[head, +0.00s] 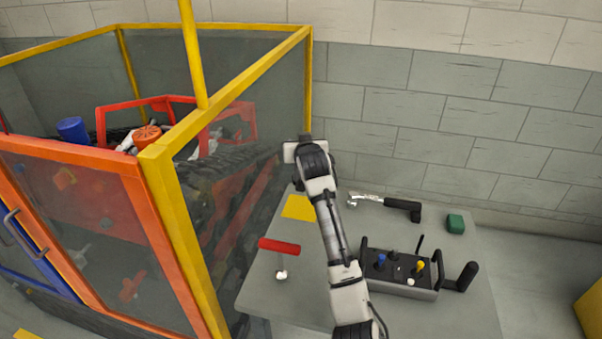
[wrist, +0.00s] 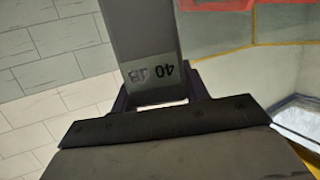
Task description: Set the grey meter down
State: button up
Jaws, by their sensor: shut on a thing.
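The grey meter (wrist: 147,38) is a long grey block with a "40 dB" label, upside down in the wrist view. My gripper (wrist: 157,100) is shut on its lower end, and its upper end runs out of the frame. In the head view my gripper (head: 296,152) is at the end of my raised arm, in front of the wall and by the yellow-framed enclosure's right corner post. The meter is hard to make out there.
A grey table (head: 262,290) holds a yellow square (head: 299,207), a red-handled tool (head: 279,246), a metal tool with a black grip (head: 385,203), a green block (head: 455,223) and a control box (head: 400,285). The enclosure (head: 185,215) stands left. Bare tabletop shows between the tools.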

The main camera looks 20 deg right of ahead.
notch_tip(320, 180, down, 11)
jog(key=shift+r+p, duration=0.2)
jog(key=shift+p, duration=1)
jog(key=o, duration=1.4)
jog(key=shift+f, duration=0.15)
jog(key=shift+o, duration=0.2)
jog(key=shift+r, duration=0.2)
jog(key=shift+s, duration=0.2)
jog(key=b+v, duration=0.3)
jog(key=v, duration=0.8)
jog(key=shift+s, duration=0.25)
